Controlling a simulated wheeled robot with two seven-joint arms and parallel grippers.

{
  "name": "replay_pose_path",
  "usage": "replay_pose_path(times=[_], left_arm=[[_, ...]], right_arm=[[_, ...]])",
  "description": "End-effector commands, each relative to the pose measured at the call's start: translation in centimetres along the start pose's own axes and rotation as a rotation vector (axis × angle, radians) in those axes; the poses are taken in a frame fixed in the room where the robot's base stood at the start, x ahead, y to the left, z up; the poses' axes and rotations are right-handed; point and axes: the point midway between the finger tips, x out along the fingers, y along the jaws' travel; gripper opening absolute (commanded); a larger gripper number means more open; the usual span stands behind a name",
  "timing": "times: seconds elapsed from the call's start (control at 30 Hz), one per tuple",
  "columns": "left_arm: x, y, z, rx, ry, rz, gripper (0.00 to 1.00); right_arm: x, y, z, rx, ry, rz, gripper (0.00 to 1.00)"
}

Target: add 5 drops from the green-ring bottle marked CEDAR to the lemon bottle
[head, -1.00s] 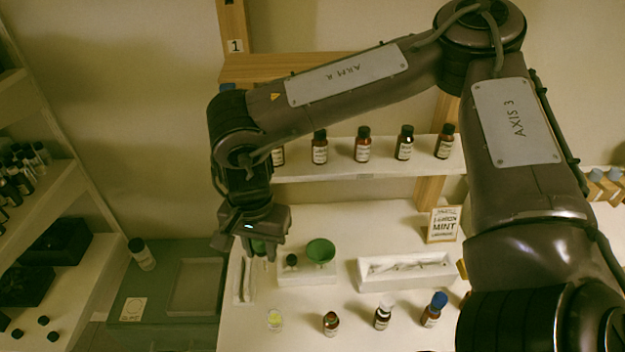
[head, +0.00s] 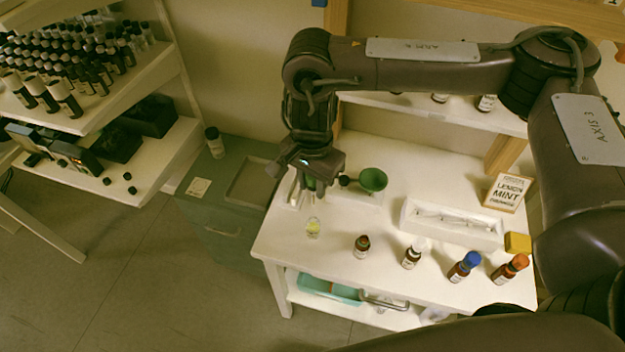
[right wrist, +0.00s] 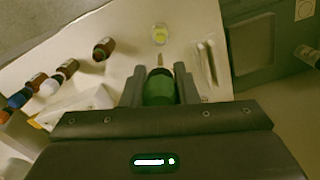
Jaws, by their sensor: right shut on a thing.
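My right gripper (head: 312,186) is above the left part of the white table, left of the green bowl. In the right wrist view my right gripper (right wrist: 160,85) is shut on a green cylindrical thing (right wrist: 159,89), with a thin pale piece beyond it. A small clear glass with yellow liquid (head: 313,228) stands nearby in front; the wrist view also shows it (right wrist: 160,36). Dark bottles stand in a row: red-ringed (head: 362,246), white-topped (head: 413,255), blue-topped (head: 464,267) and orange-topped (head: 510,268). Their labels are too small to read, so I cannot tell CEDAR or lemon. My left gripper is not in view.
A green bowl (head: 373,180) and a black knob (head: 344,181) sit on a white block. A white tray (head: 450,228) holds thin pieces. A sign (head: 507,192) reads LEMON MINT ORANGE. A yellow block (head: 518,242) is at the right. A green-grey cabinet (head: 215,215) adjoins the table's left side.

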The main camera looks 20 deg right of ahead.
Motion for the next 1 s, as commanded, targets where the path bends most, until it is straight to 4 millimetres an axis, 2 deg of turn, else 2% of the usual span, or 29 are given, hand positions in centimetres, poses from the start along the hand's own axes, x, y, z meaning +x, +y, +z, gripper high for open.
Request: replay_pose_path(times=[0.17,0.6,1.0], left_arm=[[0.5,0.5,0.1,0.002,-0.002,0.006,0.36],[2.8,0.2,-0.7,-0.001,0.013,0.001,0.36],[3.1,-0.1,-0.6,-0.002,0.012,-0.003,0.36]], right_arm=[[0.6,0.0,0.0,0.000,-0.001,0.000,0.21],[3.4,0.0,0.0,0.000,-0.001,0.000,0.21],[3.8,0.0,0.0,0.000,0.000,0.000,0.21]])
